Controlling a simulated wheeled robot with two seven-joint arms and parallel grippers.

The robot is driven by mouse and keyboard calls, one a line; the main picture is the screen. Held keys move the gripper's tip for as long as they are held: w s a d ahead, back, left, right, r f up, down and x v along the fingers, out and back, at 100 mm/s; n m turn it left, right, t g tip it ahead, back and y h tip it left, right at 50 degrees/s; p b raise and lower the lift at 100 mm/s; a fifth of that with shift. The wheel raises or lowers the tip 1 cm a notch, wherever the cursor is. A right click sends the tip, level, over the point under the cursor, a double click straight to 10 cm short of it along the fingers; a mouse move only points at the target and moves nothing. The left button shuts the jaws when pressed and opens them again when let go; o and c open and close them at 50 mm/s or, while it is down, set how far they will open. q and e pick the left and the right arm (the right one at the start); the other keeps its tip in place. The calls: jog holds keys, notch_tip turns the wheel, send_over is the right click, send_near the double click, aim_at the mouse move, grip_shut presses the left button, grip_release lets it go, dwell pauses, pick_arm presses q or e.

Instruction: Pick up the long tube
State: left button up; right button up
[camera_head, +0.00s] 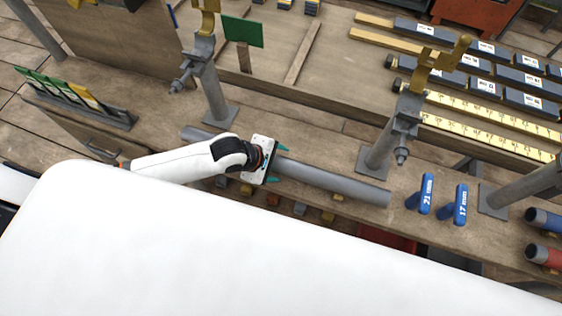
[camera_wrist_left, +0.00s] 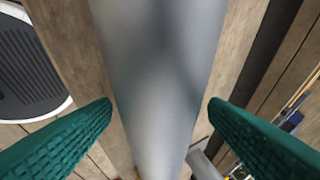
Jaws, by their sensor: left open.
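The long tube (camera_head: 332,182) is a grey metal cylinder lying along the wooden bench in the head view, from near the left post to the front of the middle post. My left gripper (camera_head: 277,163) is at the tube, with its green fingers on either side of it. In the left wrist view the tube (camera_wrist_left: 160,75) runs between the two open green fingers (camera_wrist_left: 160,125), with a visible gap on each side. The gripper body hides part of the tube in the head view. My right gripper is not in view.
Metal posts with yellow hooks (camera_head: 213,90) and (camera_head: 405,115) stand behind the tube. Two blue-handled tools (camera_head: 426,194) lie right of the tube's end. Blue and red cylinders (camera_head: 544,255) sit at the far right. A wooden panel (camera_head: 110,40) stands at upper left.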

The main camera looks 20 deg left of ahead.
aim_at(277, 161)
pick_arm(q)
grip_shut()
jog(key=shift+r, duration=0.6)
notch_tip(277, 161, up, 9)
dwell(0.5)
